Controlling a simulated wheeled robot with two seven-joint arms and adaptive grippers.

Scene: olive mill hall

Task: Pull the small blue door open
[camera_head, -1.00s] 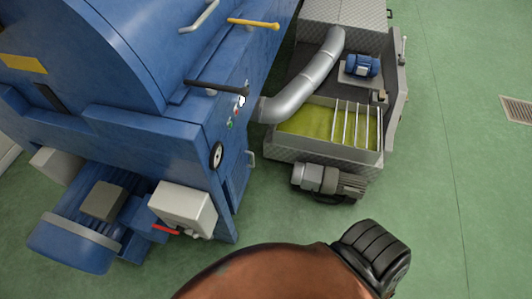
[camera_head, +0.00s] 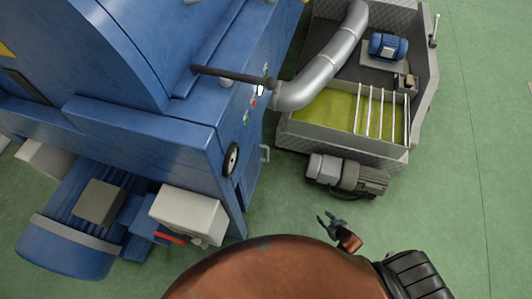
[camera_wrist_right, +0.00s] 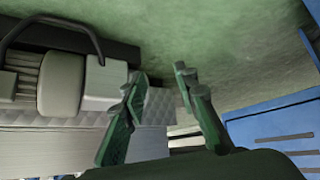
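The blue machine (camera_head: 190,133) fills the left of the head view. On its narrow right-hand side, below a round dial (camera_head: 230,160), is the small blue door (camera_head: 240,188), seen nearly edge-on and looking shut. A pale bar handle (camera_head: 266,153) stands out at its far side. My right gripper (camera_head: 332,220) is over the green floor, right of the door and apart from it. In the right wrist view its fingers (camera_wrist_right: 162,98) are spread with nothing between them. A blue slotted panel (camera_wrist_right: 282,132) shows at the right there; I cannot tell whether it is the door. My left gripper is out of view.
A grey motor (camera_head: 345,176) and a metal trough (camera_head: 340,145) with green-yellow paste stand beyond my gripper, joined to the machine by a bent pipe (camera_head: 322,62). A white box (camera_head: 188,215) juts from the machine. Green floor (camera_head: 290,200) is free between door and motor.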

